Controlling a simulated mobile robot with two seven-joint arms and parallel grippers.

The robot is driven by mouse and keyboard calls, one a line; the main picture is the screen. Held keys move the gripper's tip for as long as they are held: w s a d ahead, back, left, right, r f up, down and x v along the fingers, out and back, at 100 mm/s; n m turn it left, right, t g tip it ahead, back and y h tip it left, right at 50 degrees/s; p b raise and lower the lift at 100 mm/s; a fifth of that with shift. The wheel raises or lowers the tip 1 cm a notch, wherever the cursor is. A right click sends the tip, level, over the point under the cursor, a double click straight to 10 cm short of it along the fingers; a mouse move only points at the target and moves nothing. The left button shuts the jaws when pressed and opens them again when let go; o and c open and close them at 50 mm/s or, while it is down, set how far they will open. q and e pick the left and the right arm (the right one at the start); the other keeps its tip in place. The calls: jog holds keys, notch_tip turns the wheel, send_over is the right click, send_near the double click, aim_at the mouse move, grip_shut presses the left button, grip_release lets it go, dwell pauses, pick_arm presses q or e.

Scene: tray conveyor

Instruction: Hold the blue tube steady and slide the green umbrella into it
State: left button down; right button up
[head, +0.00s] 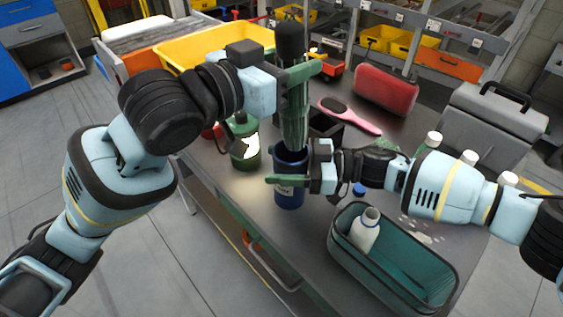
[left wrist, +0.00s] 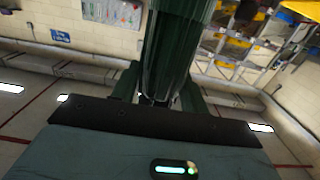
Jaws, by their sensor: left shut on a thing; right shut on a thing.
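The green umbrella (head: 294,122) is folded and upright with its black handle on top. My left gripper (head: 300,75) is shut on its upper part. In the left wrist view the green umbrella (left wrist: 175,50) stands between the fingers. The blue tube (head: 289,192) stands upright below, on the table near its front edge.
A green canister (head: 244,148) stands left of the tube. A teal bin (head: 340,243) with a white bottle (head: 366,228) sits at the front right. A dark box (head: 326,127), a pink brush (head: 350,114), a red case (head: 386,90) and a grey toolbox (head: 492,122) stand behind.

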pick_arm(q)
jog(key=shift+f, duration=0.55)
jog(key=c, duration=0.7)
grip_release()
jog(key=shift+o, duration=0.2)
jog(key=v, duration=1.2)
pick_arm(e)
jog(key=o, duration=1.1)
jog(key=shift+d, duration=0.1)
jog(key=d, duration=1.1)
jog(key=shift+d, duration=0.4)
